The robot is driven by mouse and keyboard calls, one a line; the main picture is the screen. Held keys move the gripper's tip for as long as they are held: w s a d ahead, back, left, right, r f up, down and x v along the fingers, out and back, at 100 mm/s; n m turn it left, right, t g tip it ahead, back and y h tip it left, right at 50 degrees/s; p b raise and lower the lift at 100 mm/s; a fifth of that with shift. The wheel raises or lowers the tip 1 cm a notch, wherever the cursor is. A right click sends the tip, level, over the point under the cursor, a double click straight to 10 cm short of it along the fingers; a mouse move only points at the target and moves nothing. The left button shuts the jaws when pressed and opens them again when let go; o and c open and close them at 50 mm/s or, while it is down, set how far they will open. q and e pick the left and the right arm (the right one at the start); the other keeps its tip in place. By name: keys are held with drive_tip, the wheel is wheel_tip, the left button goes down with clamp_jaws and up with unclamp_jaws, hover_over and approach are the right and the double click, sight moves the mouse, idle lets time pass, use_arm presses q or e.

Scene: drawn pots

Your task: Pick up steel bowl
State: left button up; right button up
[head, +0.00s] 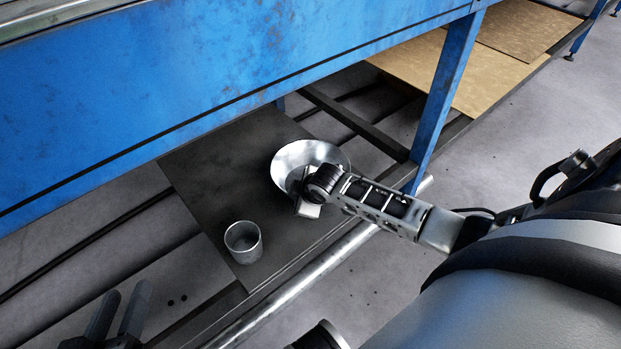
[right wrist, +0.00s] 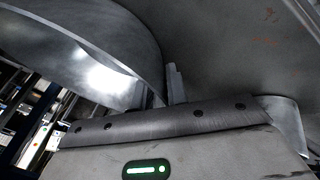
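The steel bowl (head: 292,158) is a wide, shiny metal bowl on a dark lower shelf, under the blue bench. My right gripper (head: 303,192) reaches its near side, and its fingers are mostly hidden by my arm. In the right wrist view, the bowl (right wrist: 95,45) fills the upper left. A finger of my right gripper (right wrist: 172,85) stands right beside the bowl's rim; I cannot tell whether the fingers are shut on it. My left gripper (head: 120,313) is open and empty at the lower left, away from the bowl.
A grey metal cup (head: 243,242) stands on the dark shelf (head: 205,180), left of and nearer than the bowl. A blue bench leg (head: 447,95) rises to the right of the bowl. A metal rail (head: 290,285) runs along the shelf's front.

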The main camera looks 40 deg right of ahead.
drive_tip(key=shift+w+f, duration=0.35)
drive_tip(key=shift+f, duration=0.2)
drive_tip(key=shift+r, duration=0.1)
clamp_jaws()
drive_tip(key=shift+r, duration=0.15)
